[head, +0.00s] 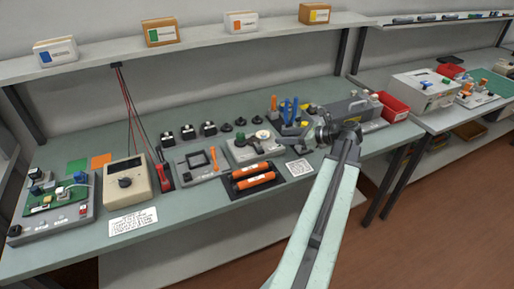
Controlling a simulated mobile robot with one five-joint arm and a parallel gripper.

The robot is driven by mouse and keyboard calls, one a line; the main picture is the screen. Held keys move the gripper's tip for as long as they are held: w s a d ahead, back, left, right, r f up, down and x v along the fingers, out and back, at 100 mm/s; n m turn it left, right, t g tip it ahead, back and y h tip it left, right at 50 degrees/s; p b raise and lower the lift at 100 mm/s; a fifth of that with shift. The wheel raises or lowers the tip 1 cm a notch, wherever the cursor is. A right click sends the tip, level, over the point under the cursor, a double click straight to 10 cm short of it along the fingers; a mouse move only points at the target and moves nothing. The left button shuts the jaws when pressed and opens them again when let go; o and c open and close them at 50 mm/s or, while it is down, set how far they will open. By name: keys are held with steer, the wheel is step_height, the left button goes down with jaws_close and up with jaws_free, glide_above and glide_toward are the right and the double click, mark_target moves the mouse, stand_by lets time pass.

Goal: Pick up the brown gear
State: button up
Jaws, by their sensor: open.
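I cannot clearly make out a brown gear in the head view. Small dark gear-like discs (226,127) stand on the bench left of a grey device (243,148), and a small brownish round piece (257,119) sits just behind that device; it is too small to tell whether it is the gear. My gripper (298,135) is at the end of my arm, over the bench to the right of the device. It is open, and I see nothing held in it. It hides part of the bench behind it.
Two orange toner cartridges (252,176) lie in a dark tray in front of the device. Blue-handled tools (289,108) and a long grey machine (347,110) stand near my gripper. A red bin (393,107) is to the right. A multimeter (127,182) is at left.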

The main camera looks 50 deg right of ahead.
steer(key=b, duration=0.2)
glide_toward(255, 138)
steer(key=x, duration=0.3)
steer(key=shift+w+d, duration=0.15)
steer(key=shift+w, duration=0.1)
steer(key=b+x, duration=0.2)
steer(key=x, duration=0.3)
steer(key=shift+w+f+b, duration=0.25)
steer(key=shift+w+b, duration=0.05)
steer(key=shift+w+a, duration=0.2)
steer(key=shift+a, duration=0.1)
steer(key=shift+s+r, duration=0.1)
jaws_close()
